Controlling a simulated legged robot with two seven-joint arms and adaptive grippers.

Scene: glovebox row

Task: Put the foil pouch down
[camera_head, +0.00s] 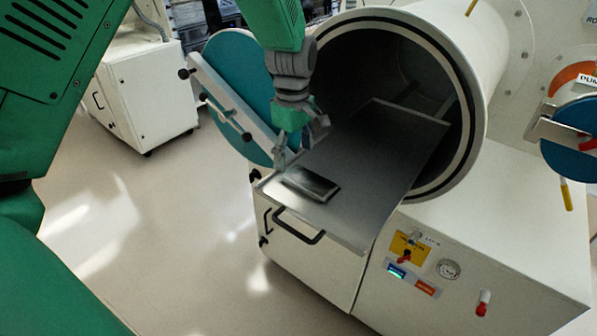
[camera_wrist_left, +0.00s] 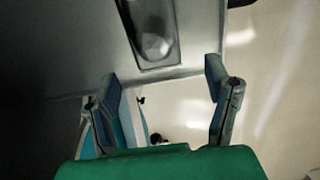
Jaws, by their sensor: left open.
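The foil pouch (camera_head: 311,184) is a dark silvery rectangle lying flat on the metal sliding tray (camera_head: 385,150), near the tray's front left corner. In the left wrist view the pouch (camera_wrist_left: 152,30) shows at the top centre, ahead of the fingers and apart from them. My left gripper (camera_head: 281,162) is at the tray's left edge, just left of the pouch. In the wrist view its two fingers (camera_wrist_left: 165,95) stand wide apart with nothing between them. My right gripper is not in view.
The tray sticks out of a round white chamber opening (camera_head: 470,110) with a black rim. Its round blue door (camera_head: 232,75) stands open behind my left arm. A black handle (camera_head: 298,228) is at the tray's front. Bare floor lies at left.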

